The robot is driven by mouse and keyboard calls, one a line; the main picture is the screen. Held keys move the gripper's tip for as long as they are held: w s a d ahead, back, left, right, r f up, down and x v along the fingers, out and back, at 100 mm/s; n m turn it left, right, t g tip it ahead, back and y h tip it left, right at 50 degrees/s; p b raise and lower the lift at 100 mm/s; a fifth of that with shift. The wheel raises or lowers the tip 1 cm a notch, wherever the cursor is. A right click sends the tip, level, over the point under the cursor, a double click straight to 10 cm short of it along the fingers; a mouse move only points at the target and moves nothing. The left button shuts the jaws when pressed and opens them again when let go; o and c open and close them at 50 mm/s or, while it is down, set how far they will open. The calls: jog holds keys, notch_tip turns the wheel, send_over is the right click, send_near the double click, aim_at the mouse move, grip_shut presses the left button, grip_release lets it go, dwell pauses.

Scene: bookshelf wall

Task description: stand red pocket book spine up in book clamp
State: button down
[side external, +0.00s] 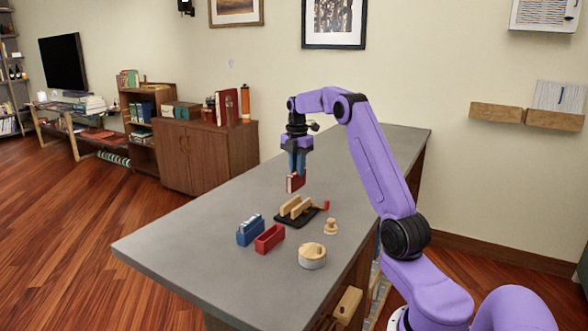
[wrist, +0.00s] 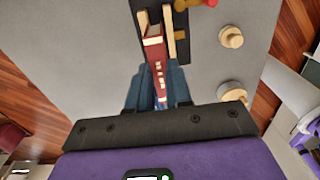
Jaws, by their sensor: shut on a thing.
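The red pocket book (side external: 295,183) is held in my gripper (side external: 297,165) in the side view, hanging above the grey table. In the wrist view the red book (wrist: 155,52) sits between the two blue fingers of my gripper (wrist: 158,88), with its long red face with pale marks toward the camera. The book clamp (side external: 296,208) has two pale wooden jaws on a black base, with a red handle at its right. The book is above and apart from the clamp in the side view. In the wrist view the clamp's wooden jaw (wrist: 169,30) shows beside the book, partly hidden by it.
A blue box (side external: 250,231) and a red box (side external: 269,239) stand at the front left of the clamp. A small wooden knob piece (side external: 331,226) and a round lidded container (side external: 312,256) stand to its front right. The table's left front area is clear.

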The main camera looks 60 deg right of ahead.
aim_at(297, 189)
jog(key=shift+f, duration=1.95)
jog(key=shift+f, duration=2.2)
jog(key=c, duration=0.6)
grip_release()
jog(key=shift+o, duration=0.2)
jog(key=shift+r, duration=3.5)
